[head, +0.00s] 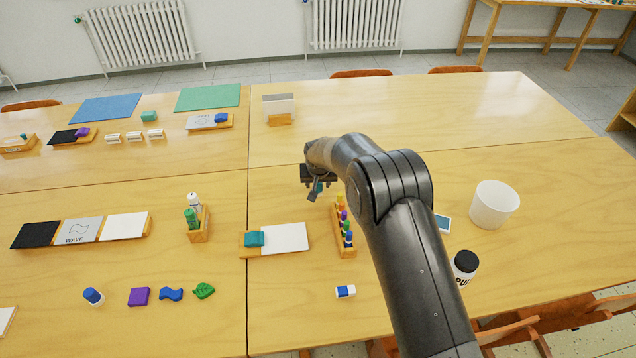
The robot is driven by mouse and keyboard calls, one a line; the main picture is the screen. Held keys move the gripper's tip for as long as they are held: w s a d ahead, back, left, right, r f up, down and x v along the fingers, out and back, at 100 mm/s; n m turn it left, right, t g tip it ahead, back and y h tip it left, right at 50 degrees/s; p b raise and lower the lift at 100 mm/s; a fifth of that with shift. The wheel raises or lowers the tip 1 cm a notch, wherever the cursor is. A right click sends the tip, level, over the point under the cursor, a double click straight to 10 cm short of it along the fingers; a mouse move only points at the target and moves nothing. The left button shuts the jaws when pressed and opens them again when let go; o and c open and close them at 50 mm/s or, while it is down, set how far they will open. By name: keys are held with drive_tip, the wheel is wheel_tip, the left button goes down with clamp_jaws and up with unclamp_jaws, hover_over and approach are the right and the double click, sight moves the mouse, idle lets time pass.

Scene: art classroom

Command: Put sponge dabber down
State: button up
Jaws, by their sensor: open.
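My gripper (314,193) is over the table (285,185), left of my arm, with its fingers pointing down. It is open. A narrow wooden rack (337,237) to the lower right of the gripper holds several small items with yellow, purple, green and blue tops. My arm hides part of the table right of the rack.
A wooden tray with a teal block (255,239) and white card (286,238) lies left of the rack. A bottle holder (199,225), a blue-and-white eraser (346,291), a white cup (493,204) and a black-capped jar (464,267) stand around. The back right table is clear.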

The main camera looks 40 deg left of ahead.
drive_tip(key=shift+r, duration=0.1)
drive_tip(key=v, duration=1.2)
